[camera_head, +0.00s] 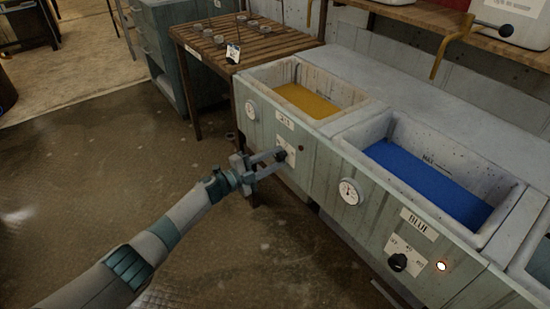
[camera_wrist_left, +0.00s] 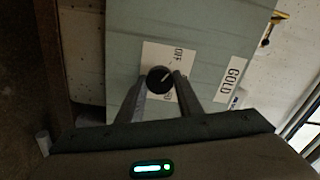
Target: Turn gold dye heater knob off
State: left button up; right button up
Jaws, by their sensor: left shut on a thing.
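The gold dye heater knob (camera_wrist_left: 160,79) is a round black knob on a white label plate marked OFF, below the GOLD label (camera_head: 285,119) on the front of the vat bench. It also shows in the head view (camera_head: 281,155). My left gripper (camera_head: 276,160) reaches in from the left, with its fingertips at the panel. In the left wrist view its two fingers (camera_wrist_left: 162,90) close on either side of the knob. The knob's pale pointer line shows, tilted up toward the right. Part of the label is hidden behind the knob and fingers. My right gripper is not in view.
The gold vat (camera_head: 304,101) and blue vat (camera_head: 430,180) sit in the bench top. The blue knob (camera_head: 397,262) has a lit lamp (camera_head: 441,266) beside it. A slatted wooden table (camera_head: 262,40) stands at the back. The floor (camera_head: 110,180) at left is open.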

pick_arm(q)
jog(key=o, duration=1)
jog(key=shift+o, duration=0.2)
jog(key=shift+a, duration=0.1)
jog(key=shift+s+a, duration=0.25)
jog(key=shift+a, duration=0.1)
jog(key=p+v, duration=0.1)
jog(key=v, duration=1.5)
jog(key=shift+a+p, duration=0.2)
jog(key=shift+p, duration=0.15)
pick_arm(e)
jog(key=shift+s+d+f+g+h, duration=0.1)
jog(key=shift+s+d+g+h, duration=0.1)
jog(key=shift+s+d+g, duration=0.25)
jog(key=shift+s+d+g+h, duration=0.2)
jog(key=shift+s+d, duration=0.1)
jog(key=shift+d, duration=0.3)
pick_arm(q)
jog(key=shift+s, duration=0.15)
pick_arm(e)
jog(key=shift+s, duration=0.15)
